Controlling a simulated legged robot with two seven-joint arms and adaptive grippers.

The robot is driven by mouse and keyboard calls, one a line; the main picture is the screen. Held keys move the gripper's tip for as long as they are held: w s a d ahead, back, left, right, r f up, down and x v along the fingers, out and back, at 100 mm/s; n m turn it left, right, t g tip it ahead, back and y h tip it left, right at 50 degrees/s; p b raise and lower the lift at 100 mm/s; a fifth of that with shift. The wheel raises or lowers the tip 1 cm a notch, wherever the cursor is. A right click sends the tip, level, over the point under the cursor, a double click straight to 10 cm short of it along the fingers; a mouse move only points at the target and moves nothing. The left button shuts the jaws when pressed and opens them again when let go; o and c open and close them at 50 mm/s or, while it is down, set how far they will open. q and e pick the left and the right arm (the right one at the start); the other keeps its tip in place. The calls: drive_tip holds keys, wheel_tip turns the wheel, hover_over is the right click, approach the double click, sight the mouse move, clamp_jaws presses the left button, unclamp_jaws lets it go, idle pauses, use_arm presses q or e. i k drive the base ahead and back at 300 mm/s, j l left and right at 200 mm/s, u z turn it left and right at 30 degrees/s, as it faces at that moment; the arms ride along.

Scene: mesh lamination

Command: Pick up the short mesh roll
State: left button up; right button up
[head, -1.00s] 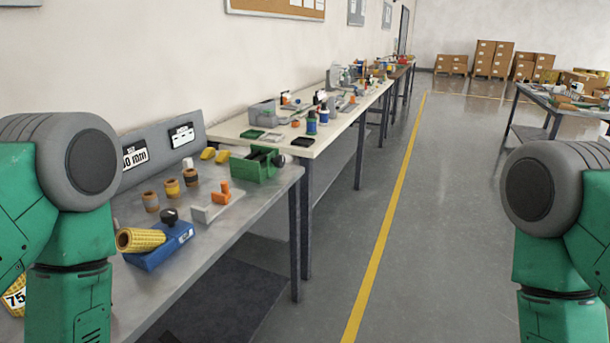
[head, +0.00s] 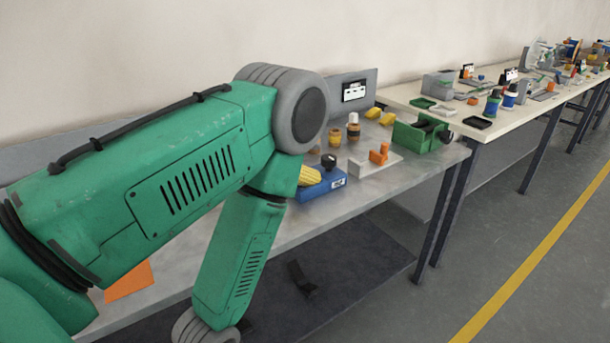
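A yellow mesh roll (head: 309,176) lies at a blue block with a black knob (head: 322,186) on the grey table, partly hidden behind my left arm. Two small yellow pieces (head: 380,116) lie farther back on the same table. I cannot tell which of these is the short mesh roll. My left arm crosses the left half of the view, its elbow in front of the table and its forearm pointing down. Neither gripper shows, and my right arm is out of view.
The grey table (head: 262,232) also holds brown spools (head: 335,137), a grey stand with an orange part (head: 378,154), a green fixture (head: 420,134) and an orange sheet (head: 129,281). A white table (head: 398,92) adjoins it. The floor at right is clear.

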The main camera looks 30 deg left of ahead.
sight(309, 177)
drive_tip(key=i+l, duration=0.15)
drive_tip(key=i, duration=0.25)
drive_tip(key=i+l, duration=0.15)
drive_tip(key=i, duration=0.25)
drive_tip(key=i+l, duration=0.15)
drive_tip(key=i, duration=0.25)
drive_tip(key=u, duration=0.05)
